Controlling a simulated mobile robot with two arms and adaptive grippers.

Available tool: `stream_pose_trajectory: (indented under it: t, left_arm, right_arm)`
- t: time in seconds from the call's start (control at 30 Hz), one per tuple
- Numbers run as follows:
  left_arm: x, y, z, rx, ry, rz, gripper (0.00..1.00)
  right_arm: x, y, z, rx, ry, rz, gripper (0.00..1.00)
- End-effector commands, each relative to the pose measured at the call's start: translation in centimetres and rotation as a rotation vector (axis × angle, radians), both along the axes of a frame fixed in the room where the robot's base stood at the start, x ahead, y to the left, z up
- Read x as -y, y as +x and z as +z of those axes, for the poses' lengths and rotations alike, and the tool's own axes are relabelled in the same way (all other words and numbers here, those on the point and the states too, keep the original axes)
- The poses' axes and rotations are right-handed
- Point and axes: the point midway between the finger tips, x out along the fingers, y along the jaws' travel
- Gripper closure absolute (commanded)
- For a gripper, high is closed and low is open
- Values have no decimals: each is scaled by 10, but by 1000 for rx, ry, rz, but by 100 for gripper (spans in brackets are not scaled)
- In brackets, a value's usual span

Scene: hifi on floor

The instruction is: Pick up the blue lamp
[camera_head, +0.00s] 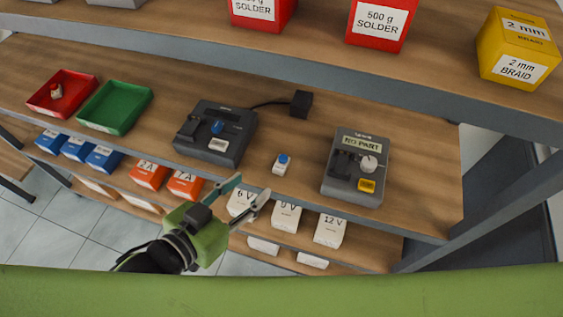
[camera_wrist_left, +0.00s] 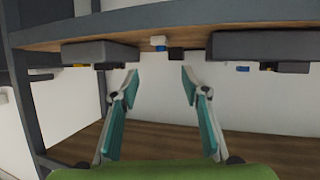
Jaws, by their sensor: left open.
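The blue lamp (camera_head: 282,165), a small white block with a blue cap, stands upright near the front edge of the wooden shelf, between two dark grey devices. My left gripper (camera_head: 253,187) is open and empty at the shelf's front edge, just left and in front of the lamp, not touching it. In the left wrist view, which looks upside down, the lamp (camera_wrist_left: 158,43) shows small beyond the gap between the open fingertips (camera_wrist_left: 158,72). A second blue round part (camera_head: 217,127) sits on the left device. My right gripper is not in view.
The left device (camera_head: 232,150) and the "NO PART" device (camera_head: 342,188) flank the lamp. A black block (camera_head: 301,103) lies behind, on a cable. Red (camera_head: 84,92) and green (camera_head: 128,98) trays stand at left. Voltage-labelled boxes (camera_head: 287,217) sit below. An upper shelf (camera_head: 330,68) overhangs the back.

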Motion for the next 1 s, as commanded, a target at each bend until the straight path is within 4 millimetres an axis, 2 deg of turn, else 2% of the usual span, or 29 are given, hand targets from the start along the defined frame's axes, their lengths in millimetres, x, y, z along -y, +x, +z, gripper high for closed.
stream_pose_trajectory:
  t: [0.2, 0.4, 0.77, 1.0]
  left_arm:
    - [15, 23, -10, 4, -3, -1, 58]
    - [33, 50, -22, 1, -1, 1, 58]
    - [47, 71, -32, 0, 0, 0, 58]
    - [61, 97, -43, 0, 0, 0, 58]
  right_arm:
    - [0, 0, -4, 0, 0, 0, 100]
    - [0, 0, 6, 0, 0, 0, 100]
    - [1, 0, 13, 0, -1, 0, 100]
    - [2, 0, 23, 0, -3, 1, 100]
